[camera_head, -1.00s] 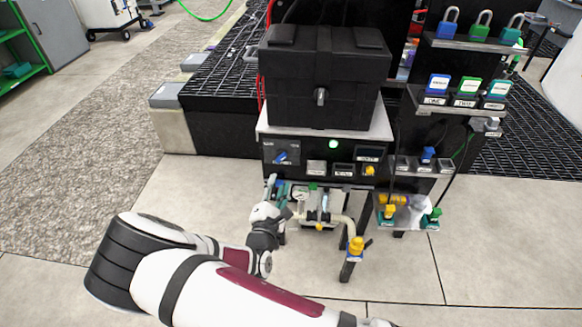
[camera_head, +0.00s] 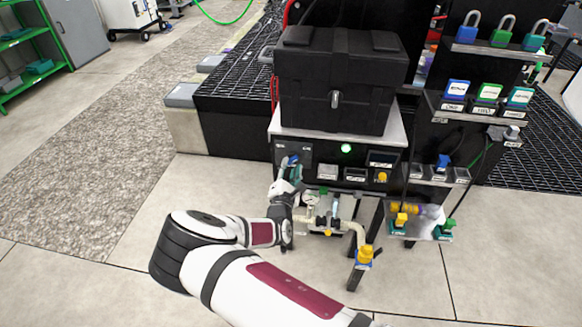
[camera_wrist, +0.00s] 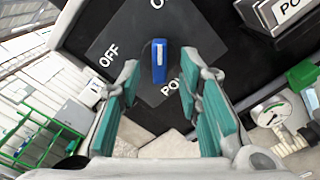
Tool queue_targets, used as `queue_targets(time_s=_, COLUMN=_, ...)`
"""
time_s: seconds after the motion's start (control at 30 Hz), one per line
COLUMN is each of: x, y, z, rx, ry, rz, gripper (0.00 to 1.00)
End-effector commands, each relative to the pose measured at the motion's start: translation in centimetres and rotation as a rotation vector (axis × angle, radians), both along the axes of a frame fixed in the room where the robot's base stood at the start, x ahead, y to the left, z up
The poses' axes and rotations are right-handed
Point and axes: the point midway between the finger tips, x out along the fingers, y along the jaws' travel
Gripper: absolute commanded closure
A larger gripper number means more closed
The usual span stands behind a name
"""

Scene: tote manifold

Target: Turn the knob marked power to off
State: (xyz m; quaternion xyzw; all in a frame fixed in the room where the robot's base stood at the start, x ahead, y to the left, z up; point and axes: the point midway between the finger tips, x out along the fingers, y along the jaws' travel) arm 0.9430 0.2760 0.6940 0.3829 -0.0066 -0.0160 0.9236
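The blue knob (camera_wrist: 159,62) sits on a dark square plate (camera_wrist: 130,35) with the words OFF, part of ON and part of POWER in white. In the wrist view the knob's white line runs up and down the picture, with OFF to its left. My gripper (camera_wrist: 157,85) has its teal-padded fingers apart on both sides of the knob, with a gap on each side. In the head view my gripper (camera_head: 288,170) is at the left of the black panel, and the blue knob (camera_head: 292,160) shows just above it, partly hidden.
A black box (camera_head: 340,80) stands on the shelf above the panel. A green light (camera_head: 346,148) glows to the right. A gauge (camera_wrist: 270,113) and pipes lie below right of the knob. A yellow valve (camera_head: 364,254) stands lower right.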

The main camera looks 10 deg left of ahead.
Motion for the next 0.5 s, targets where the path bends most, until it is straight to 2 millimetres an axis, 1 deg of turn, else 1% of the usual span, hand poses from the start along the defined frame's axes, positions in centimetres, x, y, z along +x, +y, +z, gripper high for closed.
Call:
queue_targets(time_s=0.03, x=0.55, y=0.0, z=-0.1, rx=0.0, ry=-0.001, rz=0.001, gripper=0.68)
queue_targets(time_s=0.1, x=1.04, y=-0.01, z=-0.09, rx=0.0, ry=0.0, rz=0.0, gripper=0.68)
queue_targets(time_s=0.2, x=1.43, y=-0.06, z=-0.06, rx=-0.001, ry=0.0, rz=0.0, gripper=0.68)
queue_targets(time_s=0.47, x=1.53, y=-0.06, z=-0.01, rx=-0.001, ry=0.0, rz=0.0, gripper=0.68)
queue_targets(time_s=0.5, x=1.53, y=-0.06, z=-0.01, rx=-0.001, ry=0.0, rz=0.0, gripper=0.72)
